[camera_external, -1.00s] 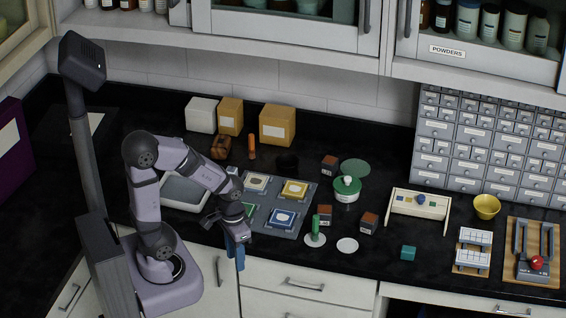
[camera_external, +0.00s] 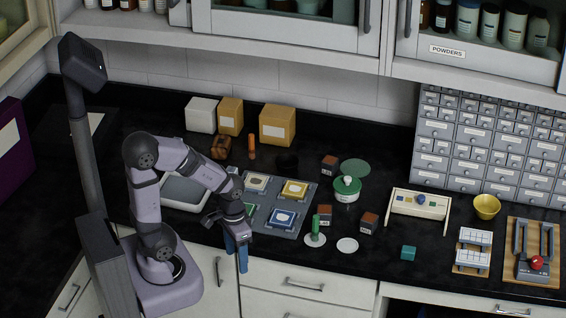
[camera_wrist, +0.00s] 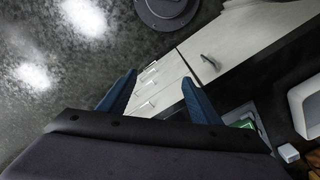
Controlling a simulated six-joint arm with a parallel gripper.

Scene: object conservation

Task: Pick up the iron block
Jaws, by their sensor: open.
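Several small dark blocks with reddish-brown tops and white labels stand on the black counter: one at the back (camera_external: 329,166), one in front (camera_external: 325,214), and one to its right (camera_external: 368,222). Their labels are too small to read, so I cannot tell which one is iron. My gripper (camera_external: 237,256) hangs at the counter's front edge, left of all the blocks, with its blue fingers pointing down. In the wrist view my gripper (camera_wrist: 160,78) is open, with nothing between its fingers. No block shows clearly there.
A grey tray with coloured squares (camera_external: 300,229) lies between my gripper and the blocks. A green upright cylinder (camera_external: 316,224) stands on a white disc near the front block.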

